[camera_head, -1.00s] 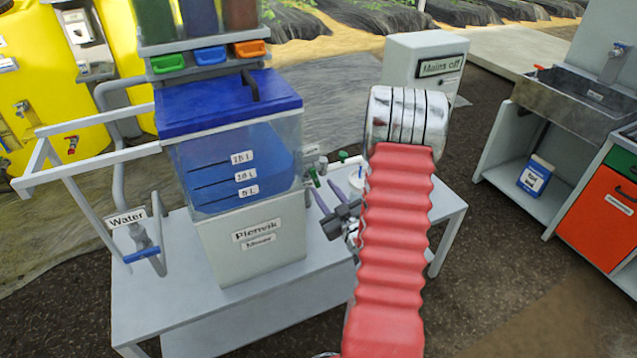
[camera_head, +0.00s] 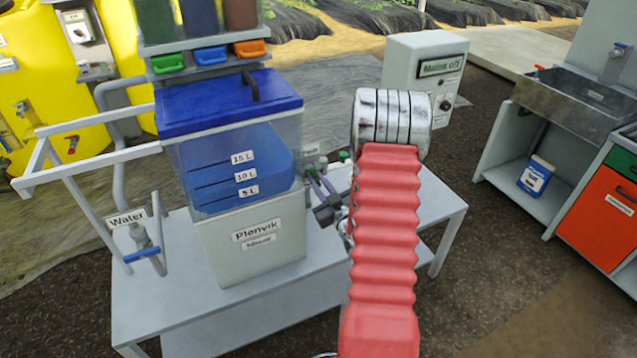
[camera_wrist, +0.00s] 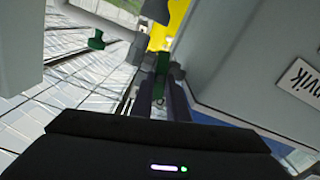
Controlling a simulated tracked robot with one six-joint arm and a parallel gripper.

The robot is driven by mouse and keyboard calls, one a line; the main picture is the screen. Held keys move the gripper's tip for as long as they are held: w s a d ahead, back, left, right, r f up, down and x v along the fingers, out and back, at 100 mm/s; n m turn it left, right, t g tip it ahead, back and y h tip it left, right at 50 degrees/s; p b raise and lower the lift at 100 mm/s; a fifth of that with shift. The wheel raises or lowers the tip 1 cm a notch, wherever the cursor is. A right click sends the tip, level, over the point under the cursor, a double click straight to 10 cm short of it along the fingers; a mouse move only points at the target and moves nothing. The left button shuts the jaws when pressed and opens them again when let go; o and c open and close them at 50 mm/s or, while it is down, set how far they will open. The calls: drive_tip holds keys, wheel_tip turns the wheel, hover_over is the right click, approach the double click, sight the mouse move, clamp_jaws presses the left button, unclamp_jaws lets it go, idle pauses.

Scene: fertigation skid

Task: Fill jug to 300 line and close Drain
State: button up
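The Plenvik Mixer tank (camera_head: 250,238) stands on a grey bench, with blue liquid behind its 5, 10 and 15 L marks. My gripper (camera_head: 322,182) is at the tank's right side, partly behind my red arm. In the wrist view its two fingers (camera_wrist: 162,100) lie close on either side of a green valve handle (camera_wrist: 162,62) and look shut on it. A second green valve handle (camera_wrist: 97,40) sits on a pale pipe to the left. I cannot read which valve is the Drain. The jug is not visible; my arm covers part of the bench.
The Mains off box (camera_head: 405,75) stands behind my arm. A Water pipe with a blue handle (camera_head: 142,254) and a white rail (camera_head: 95,160) are left of the tank. A sink unit (camera_head: 570,110) stands at right. The bench front (camera_head: 260,290) is clear.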

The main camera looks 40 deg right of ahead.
clamp_jaws()
drive_tip(key=shift+m, duration=1.8)
drive_tip(key=o, duration=0.6)
unclamp_jaws()
drive_tip(key=shift+s, duration=0.1)
